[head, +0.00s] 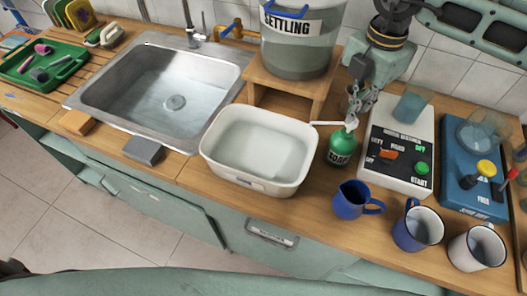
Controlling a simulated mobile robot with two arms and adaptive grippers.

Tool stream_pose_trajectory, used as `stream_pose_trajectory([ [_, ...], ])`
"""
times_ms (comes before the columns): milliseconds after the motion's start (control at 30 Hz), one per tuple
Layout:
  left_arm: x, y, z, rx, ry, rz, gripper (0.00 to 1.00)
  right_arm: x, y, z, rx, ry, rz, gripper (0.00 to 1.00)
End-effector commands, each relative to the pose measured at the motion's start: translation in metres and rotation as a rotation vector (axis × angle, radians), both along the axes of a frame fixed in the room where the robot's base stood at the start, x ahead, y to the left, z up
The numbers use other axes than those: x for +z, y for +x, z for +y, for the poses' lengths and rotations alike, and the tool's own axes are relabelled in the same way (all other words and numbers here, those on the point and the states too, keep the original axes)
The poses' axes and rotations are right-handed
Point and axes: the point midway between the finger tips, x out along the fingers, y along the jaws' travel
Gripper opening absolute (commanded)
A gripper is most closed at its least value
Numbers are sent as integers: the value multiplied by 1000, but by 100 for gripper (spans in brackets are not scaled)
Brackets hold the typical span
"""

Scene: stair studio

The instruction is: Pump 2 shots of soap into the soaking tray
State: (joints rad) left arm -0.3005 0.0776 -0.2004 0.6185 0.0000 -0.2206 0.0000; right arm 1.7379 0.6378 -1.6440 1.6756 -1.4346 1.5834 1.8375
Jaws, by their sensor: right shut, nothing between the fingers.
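The soaking tray (214,150) is a white rectangular basin on the wooden counter, with clear liquid and a pale block shape inside. The soap bottle (341,150) is green with a dark label and a white pump. It stands upright just right of the tray, and its white spout (325,123) points left toward the tray's rim. My right gripper (352,119) comes down from the upper right, shut and empty. Its fingertips are at the pump top; I cannot tell whether they touch it. My left gripper is not in view.
A sink (120,80) lies left of the tray. Behind the tray, a bucket marked SETTLING (296,50) stands on a wooden stand (262,83). Blue mug (350,203), two more mugs, a white machine (398,135) and a blue device (470,185) crowd the right.

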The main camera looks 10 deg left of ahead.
Motion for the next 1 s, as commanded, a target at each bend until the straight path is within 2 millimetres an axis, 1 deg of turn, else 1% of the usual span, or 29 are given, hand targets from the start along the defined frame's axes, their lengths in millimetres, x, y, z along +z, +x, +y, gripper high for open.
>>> stream_pose_trajectory([
  [100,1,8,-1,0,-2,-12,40,0,0,0,0,0,0,0],
  [167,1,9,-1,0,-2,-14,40,0,0,0,0,0,0,0],
  [533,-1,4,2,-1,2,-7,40,-2,0,0,0,0,0,0],
  [1000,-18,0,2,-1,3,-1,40,-18,0,0,0,0,0,0],
])
